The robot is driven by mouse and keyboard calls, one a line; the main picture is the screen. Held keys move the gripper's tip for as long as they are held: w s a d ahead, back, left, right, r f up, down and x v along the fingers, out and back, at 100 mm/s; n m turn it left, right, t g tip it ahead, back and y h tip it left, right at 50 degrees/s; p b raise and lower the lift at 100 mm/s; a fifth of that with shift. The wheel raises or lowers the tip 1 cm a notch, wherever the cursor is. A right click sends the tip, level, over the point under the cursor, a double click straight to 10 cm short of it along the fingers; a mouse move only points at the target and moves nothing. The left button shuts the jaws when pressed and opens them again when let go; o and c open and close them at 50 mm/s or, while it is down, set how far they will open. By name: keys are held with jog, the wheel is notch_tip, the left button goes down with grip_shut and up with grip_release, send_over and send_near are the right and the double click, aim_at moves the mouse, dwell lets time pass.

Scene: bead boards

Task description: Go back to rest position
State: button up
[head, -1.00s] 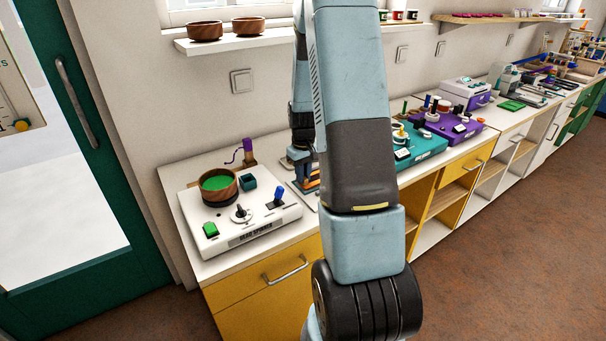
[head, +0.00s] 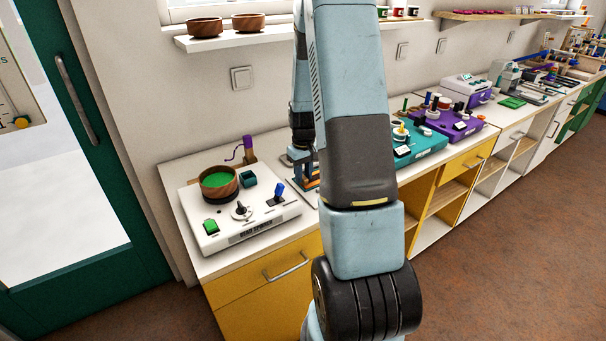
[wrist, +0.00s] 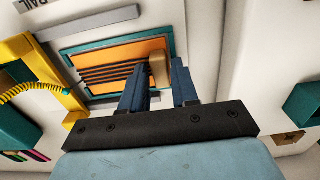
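My gripper (wrist: 161,78) shows in the wrist view with its two blue fingers apart. A tan rounded block (wrist: 158,68) appears in the gap beyond the fingertips, with no clear contact. Behind it is an orange panel (wrist: 105,55) with a teal frame and dark strings. In the head view my gripper hangs over the counter, just right of the white bead spinner (head: 255,222), and my own arm partly hides it.
The bead spinner carries a wooden bowl (head: 219,194) of green content. A purple-topped post (head: 248,148) stands behind it. Teal (head: 425,148) and purple (head: 462,124) boards lie farther right. A shelf with bowls (head: 235,41) hangs above. The floor at right is clear.

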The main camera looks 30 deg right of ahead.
jog(key=o, duration=0.3)
jog(key=shift+r, duration=3.5)
